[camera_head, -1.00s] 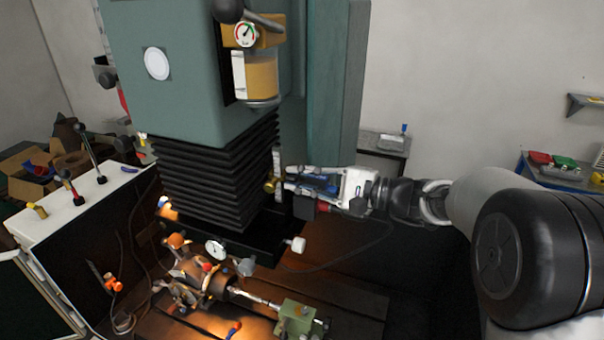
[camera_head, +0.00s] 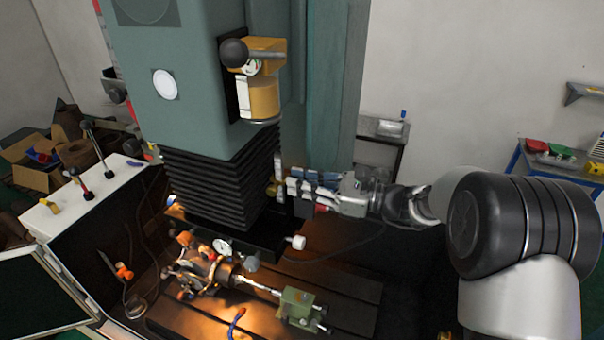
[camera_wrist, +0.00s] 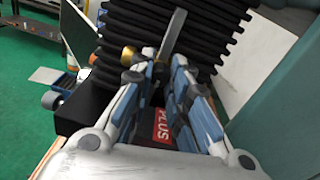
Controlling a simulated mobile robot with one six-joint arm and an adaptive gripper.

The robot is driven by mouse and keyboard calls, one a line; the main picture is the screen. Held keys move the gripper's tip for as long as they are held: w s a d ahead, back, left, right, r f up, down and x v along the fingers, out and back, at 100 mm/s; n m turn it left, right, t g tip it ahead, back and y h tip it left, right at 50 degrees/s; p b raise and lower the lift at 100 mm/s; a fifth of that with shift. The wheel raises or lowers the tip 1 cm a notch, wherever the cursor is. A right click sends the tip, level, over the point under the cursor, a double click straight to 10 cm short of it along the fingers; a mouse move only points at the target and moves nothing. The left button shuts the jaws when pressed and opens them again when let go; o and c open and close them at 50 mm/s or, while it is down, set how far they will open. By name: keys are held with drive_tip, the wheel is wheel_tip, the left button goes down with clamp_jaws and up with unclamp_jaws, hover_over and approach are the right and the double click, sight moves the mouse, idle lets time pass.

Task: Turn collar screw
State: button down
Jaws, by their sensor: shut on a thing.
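A small brass part (camera_head: 271,190), seemingly the collar screw's collar, sits at the foot of an upright pale metal strip (camera_head: 278,165) beside the black bellows. In the wrist view the brass part (camera_wrist: 130,54) shows just left of my fingertips, and the strip (camera_wrist: 174,32) rises behind them. My gripper (camera_head: 288,188) comes in from the right with its tips at the strip's lower end. In the wrist view my gripper (camera_wrist: 163,56) is closed to a narrow gap. It is shut on what seems to be the collar screw, mostly hidden by the fingertips.
The black bellows (camera_head: 205,188) and green machine column (camera_head: 185,75) stand close to my fingers. A dark ledge (camera_head: 235,238) with a white knob (camera_head: 296,242) lies just below. A lit chuck (camera_head: 208,272) and green block (camera_head: 298,308) are lower down.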

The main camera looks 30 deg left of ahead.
drive_tip(key=m+p, duration=0.3)
drive_tip(key=m, duration=0.1)
drive_tip(key=shift+r, duration=0.1)
drive_tip(key=shift+m+p, duration=0.95)
drive_tip(key=shift+m, duration=1.15)
drive_tip(key=c, duration=1.5)
unclamp_jaws()
drive_tip(key=d, duration=0.4)
drive_tip(key=w+d, duration=0.1)
drive_tip(key=d, duration=0.3)
drive_tip(key=w+d, duration=0.1)
drive_tip(key=d, duration=0.3)
drive_tip(key=shift+f, duration=0.2)
drive_tip(key=shift+s, duration=0.1)
